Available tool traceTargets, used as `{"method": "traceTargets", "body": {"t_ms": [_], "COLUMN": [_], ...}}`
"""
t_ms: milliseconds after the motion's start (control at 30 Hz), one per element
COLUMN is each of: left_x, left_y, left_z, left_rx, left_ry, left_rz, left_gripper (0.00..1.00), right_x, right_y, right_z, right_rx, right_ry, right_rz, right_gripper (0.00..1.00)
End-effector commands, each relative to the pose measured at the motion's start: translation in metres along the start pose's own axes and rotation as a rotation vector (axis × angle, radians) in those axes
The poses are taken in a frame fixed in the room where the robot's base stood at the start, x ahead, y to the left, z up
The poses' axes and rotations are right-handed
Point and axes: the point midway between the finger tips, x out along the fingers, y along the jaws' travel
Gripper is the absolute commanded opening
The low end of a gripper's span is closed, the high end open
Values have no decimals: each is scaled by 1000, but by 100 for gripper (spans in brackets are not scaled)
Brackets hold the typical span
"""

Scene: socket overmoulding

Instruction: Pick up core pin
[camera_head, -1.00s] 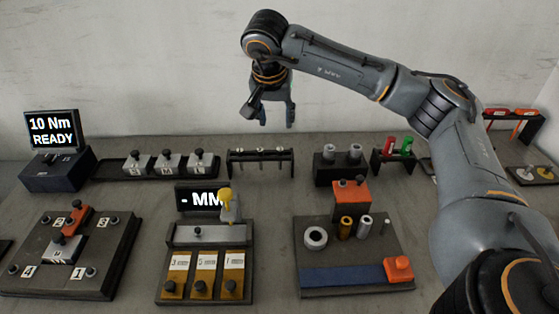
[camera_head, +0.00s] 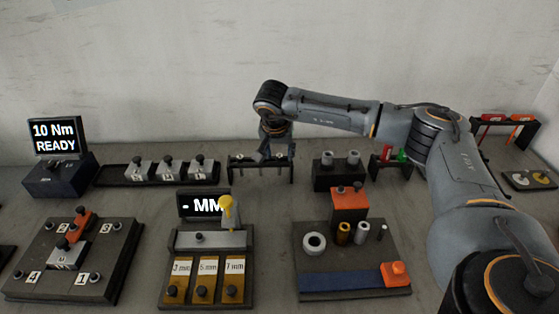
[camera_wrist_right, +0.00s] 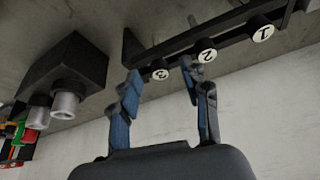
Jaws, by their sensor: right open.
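A dark rack (camera_head: 240,180) at the back middle holds core pins in a row. In the right wrist view their round ends carry numbers: pin 3 (camera_wrist_right: 160,73), pin 2 (camera_wrist_right: 207,55) and pin 1 (camera_wrist_right: 263,33). My right gripper (camera_head: 278,157) is at the rack's right part and points down at it. In the right wrist view the open right gripper (camera_wrist_right: 163,80) has its blue-padded fingers on either side of pin 3. I cannot tell whether they touch it. My left gripper is not in view.
A dark block with two grey cylinders (camera_head: 340,175) stands right of the rack. A stand with red and green parts (camera_head: 395,157) is further right. A row of metal blocks (camera_head: 168,170) is at left. A measuring station (camera_head: 200,240) and a plate (camera_head: 355,255) are in front.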

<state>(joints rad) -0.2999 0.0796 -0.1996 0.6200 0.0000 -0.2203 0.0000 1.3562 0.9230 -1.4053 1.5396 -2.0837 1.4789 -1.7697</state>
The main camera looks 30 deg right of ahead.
Motion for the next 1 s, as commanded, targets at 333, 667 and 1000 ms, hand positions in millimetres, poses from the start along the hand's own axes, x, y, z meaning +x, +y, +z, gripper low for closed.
{"method": "traceTargets", "body": {"t_ms": [333,667,1000], "left_x": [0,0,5], "left_y": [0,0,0], "left_z": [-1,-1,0], "left_rx": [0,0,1], "left_ry": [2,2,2], "left_rz": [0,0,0], "left_gripper": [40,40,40], "right_x": [1,1,-31], "right_y": [0,0,-1], "right_z": [0,0,-14], "right_rx": [0,1,3], "right_ry": [1,1,4], "right_rz": [-1,-1,-5], "right_gripper": [22,0,0]}}
